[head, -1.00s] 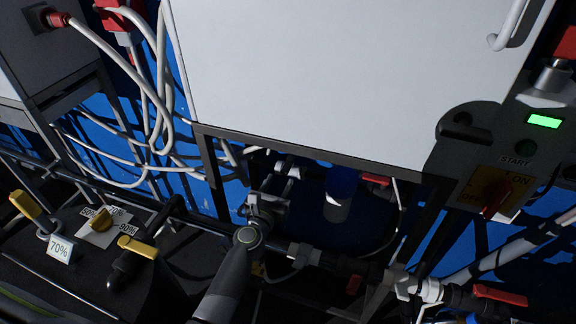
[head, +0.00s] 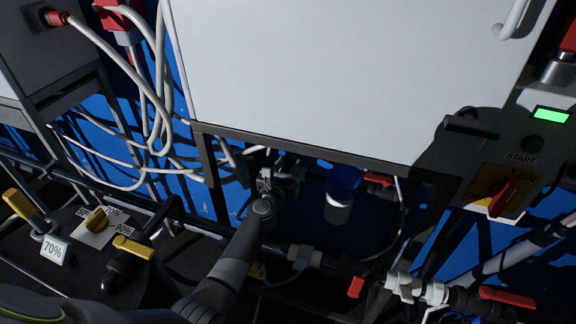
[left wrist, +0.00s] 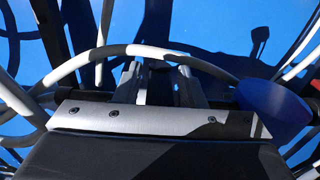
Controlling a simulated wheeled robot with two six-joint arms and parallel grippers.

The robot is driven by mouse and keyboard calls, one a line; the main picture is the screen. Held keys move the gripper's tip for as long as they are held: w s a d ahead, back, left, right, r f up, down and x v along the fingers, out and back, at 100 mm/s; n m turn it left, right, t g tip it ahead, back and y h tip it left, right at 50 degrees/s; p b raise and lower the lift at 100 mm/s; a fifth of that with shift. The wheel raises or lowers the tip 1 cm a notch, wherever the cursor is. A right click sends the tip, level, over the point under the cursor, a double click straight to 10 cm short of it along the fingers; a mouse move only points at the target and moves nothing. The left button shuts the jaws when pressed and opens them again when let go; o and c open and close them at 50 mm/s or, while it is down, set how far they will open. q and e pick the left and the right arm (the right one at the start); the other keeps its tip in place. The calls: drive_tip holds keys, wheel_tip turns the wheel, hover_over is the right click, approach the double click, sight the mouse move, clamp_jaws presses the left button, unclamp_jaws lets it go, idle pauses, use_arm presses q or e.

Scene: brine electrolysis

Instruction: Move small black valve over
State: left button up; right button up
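My left gripper (head: 283,178) is under the white cabinet's lower edge, among dark pipes and left of a blue-and-white cylinder (head: 342,190). In the left wrist view its two fingers (left wrist: 160,85) stand apart, with a dark gap between them. A grey cable arches by the fingertips. A blue rounded object (left wrist: 272,103) is just right of the gripper. I cannot pick out the small black valve for sure; the area at the fingers is dark and partly hidden by my arm. My right gripper is not in view.
The white cabinet (head: 350,80) hangs over the gripper. Red-handled valves (head: 505,296) sit on the pipe at lower right. A panel with a green display (head: 550,114) and a red switch (head: 503,197) is at right. Yellow-handled valves (head: 135,246) are at lower left. Loose cables hang at upper left.

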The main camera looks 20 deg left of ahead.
use_arm(q)
clamp_jaws()
drive_tip(key=m+h, duration=0.1)
drive_tip(key=h, duration=0.1)
drive_tip(key=shift+a+m+h+b, duration=0.3)
drive_tip(key=shift+a+m+h, duration=0.05)
drive_tip(key=shift+m+h, duration=0.05)
drive_tip(key=shift+w+a+f+m+g+h+b, duration=0.15)
drive_tip(key=shift+m+g+h+b, duration=0.35)
drive_tip(key=shift+h, duration=0.4)
drive_tip(key=shift+w+a+m+g+h+b, duration=0.15)
drive_tip(key=shift+m+g+h+b, duration=0.3)
drive_tip(key=shift+m+h+b, duration=0.5)
drive_tip(key=shift+s+a+m+g+h+b, duration=0.1)
drive_tip(key=shift+m+g+h+b, duration=0.45)
drive_tip(key=shift+h, duration=0.7)
drive_tip(key=shift+o, duration=1.2)
unclamp_jaws()
